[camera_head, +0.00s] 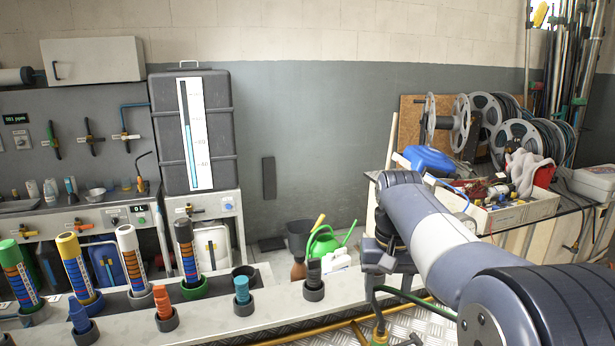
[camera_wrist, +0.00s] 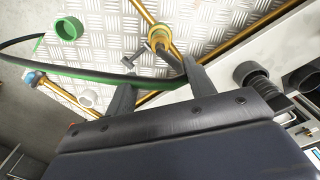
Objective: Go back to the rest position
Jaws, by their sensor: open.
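My arm reaches in from the lower right of the head view and bends down at the middle right. My gripper (camera_head: 378,266) hangs there over the metal floor, just right of the bench with the coloured tubes. In the wrist view my gripper (camera_wrist: 157,76) has its two dark fingers wide apart, with nothing held between them. A green and black hose (camera_wrist: 140,80) runs past the fingertips; whether it touches them I cannot tell. A brass fitting (camera_wrist: 165,48) on a yellow pipe lies beyond the fingers.
The bench (camera_head: 215,315) carries several coloured tubes in round holders, including a yellow tube (camera_head: 74,262). A green watering can (camera_head: 322,243) stands behind it. Hose reels (camera_head: 517,138) and a cluttered tray (camera_head: 520,208) are on the right table. The grey wall area (camera_head: 310,130) is clear.

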